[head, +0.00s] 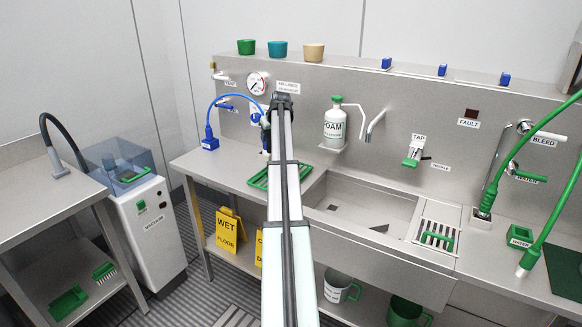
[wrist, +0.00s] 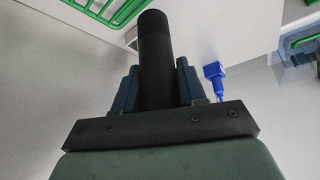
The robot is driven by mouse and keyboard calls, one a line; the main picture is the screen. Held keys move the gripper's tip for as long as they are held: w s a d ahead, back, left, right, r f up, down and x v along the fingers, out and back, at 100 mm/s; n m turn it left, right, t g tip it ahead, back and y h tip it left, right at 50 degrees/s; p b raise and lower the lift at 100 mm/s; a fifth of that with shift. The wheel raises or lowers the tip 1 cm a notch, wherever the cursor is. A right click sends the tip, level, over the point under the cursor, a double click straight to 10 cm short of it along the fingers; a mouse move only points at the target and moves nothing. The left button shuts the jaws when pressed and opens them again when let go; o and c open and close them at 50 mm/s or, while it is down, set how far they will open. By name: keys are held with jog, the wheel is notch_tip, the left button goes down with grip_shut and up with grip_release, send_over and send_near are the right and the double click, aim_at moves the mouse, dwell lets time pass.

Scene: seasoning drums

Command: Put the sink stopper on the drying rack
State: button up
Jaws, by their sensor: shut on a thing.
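My gripper (wrist: 156,72) is shut on a plain black cylinder, which appears to be the sink stopper (wrist: 154,45). The stopper sticks out past the fingers in the wrist view, and its lower part is hidden between them. In the head view my gripper (head: 268,122) is a dark shape at the far end of my arm, and the stopper cannot be made out there. The drying rack (head: 259,181) is a green wire rack on the counter left of the sink, partly hidden by my arm. Green bars of the rack (wrist: 118,12) also show at the wrist view's top edge.
The steel sink (head: 340,205) lies right of the rack. A foam bottle (head: 334,128) stands on a wall shelf behind. A blue fitting (head: 209,141) with a hose stands on the counter's left. A gauge (head: 257,82) is on the back panel.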

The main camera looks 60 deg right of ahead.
jog(key=s+d+r, duration=0.2)
jog(key=s+d, duration=0.4)
jog(key=d, duration=0.1)
jog(key=shift+m, duration=0.3)
jog(key=shift+w+a+f, duration=0.1)
jog(key=shift+w+f, duration=0.05)
jog(key=shift+f, duration=4.65)
jog(key=shift+f, duration=0.1)
jog(key=o, duration=1.1)
jog(key=v, duration=1.2)
jog(key=shift+a, duration=0.1)
